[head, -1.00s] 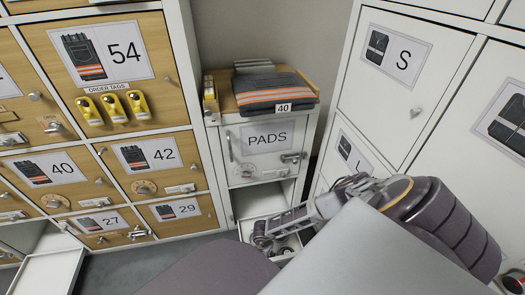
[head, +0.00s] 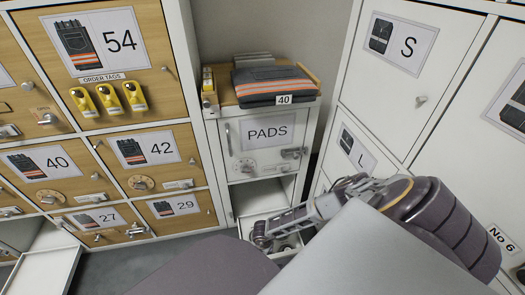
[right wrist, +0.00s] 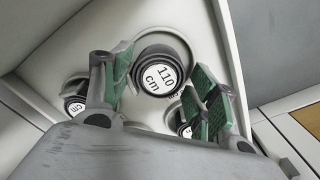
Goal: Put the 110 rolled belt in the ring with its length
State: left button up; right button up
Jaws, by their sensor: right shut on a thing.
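The 110 rolled belt (right wrist: 163,76), a dark coil with a round white "110 cm" label, shows in the right wrist view between the two green-padded fingers of my right gripper (right wrist: 160,90). The gripper is shut on it. Below the belt is a pale drawer floor (right wrist: 72,48) with ring outlines, partly hidden by the fingers; I cannot tell whether the belt touches it. In the head view my right gripper (head: 262,236) is at the open drawer (head: 247,232) under the PADS door; the belt cannot be made out there. My left gripper is not in view.
Two other rolled belts show partly in the right wrist view, one at left (right wrist: 74,106) and one behind the right finger (right wrist: 186,131). Drawer walls stand close around. The PADS cabinet (head: 268,133) bears folded dark workwear (head: 272,84). White lockers (head: 395,75) stand close at right.

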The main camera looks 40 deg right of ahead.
jog(key=shift+f, duration=0.35)
jog(key=shift+f, duration=0.1)
jog(key=o, duration=1.1)
jog(key=shift+r, duration=0.2)
